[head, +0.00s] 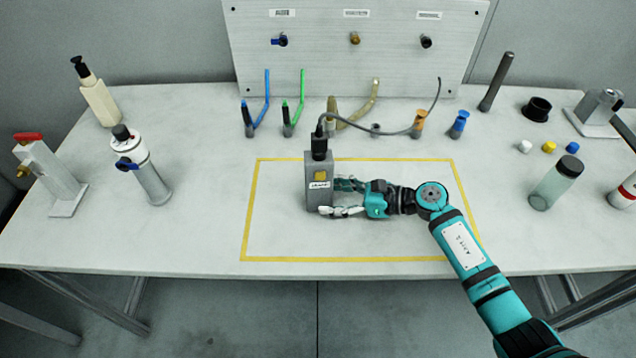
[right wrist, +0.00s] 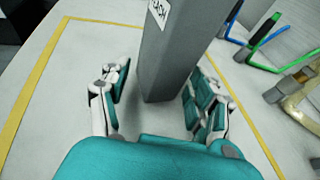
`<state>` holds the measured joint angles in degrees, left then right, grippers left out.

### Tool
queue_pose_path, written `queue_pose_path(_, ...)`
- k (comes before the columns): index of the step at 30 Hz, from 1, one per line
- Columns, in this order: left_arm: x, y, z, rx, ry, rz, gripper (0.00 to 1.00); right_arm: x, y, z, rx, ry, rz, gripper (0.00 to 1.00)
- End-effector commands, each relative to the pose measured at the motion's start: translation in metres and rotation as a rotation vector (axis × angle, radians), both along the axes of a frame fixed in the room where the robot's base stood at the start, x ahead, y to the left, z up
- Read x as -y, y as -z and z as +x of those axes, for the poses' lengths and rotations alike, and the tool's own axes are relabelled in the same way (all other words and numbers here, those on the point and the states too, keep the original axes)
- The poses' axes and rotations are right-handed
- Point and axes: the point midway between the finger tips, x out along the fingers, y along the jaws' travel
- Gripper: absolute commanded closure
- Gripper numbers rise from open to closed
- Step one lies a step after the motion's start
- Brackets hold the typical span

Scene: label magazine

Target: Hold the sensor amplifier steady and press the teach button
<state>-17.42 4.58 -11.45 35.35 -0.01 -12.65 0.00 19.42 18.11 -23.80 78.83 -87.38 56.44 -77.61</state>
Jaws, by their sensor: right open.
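The sensor amplifier (head: 319,196) is a grey upright box with a black plug and cable on top. It stands inside the yellow taped rectangle. Its yellow teach button (head: 320,176) faces the camera above a white label. My right gripper (head: 337,198) is low at the box's right side, open, with its fingers reaching to either side of it. In the right wrist view the grey box (right wrist: 172,55) stands between the two spread fingers (right wrist: 160,98), with gaps visible on both sides. My left gripper is not in view.
Yellow tape (head: 350,260) marks the work area on the white table. A cable (head: 400,128) runs behind to the right. Small blue, green and tan fittings stand at the back before a metal panel (head: 350,60). Bottles and a clear jar (head: 555,184) stand at the sides.

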Motion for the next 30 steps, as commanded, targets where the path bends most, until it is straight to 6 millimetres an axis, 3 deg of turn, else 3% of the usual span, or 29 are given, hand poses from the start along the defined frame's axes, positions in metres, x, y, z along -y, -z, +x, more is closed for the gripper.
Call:
queue_pose_path(1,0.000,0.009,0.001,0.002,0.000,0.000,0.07,-0.006,0.007,0.002,0.001,0.000,0.000,0.37)
queue_pose_path(7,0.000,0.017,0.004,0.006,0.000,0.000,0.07,-0.021,0.010,0.006,0.000,0.000,0.000,0.37)
queue_pose_path(19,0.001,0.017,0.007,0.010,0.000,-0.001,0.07,-0.025,0.009,0.008,-0.002,0.002,0.000,0.37)
queue_pose_path(28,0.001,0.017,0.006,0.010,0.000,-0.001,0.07,-0.025,0.009,0.008,-0.002,0.002,0.000,0.76)
queue_pose_path(30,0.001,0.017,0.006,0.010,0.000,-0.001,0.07,-0.025,0.009,0.008,-0.002,0.002,0.000,0.76)
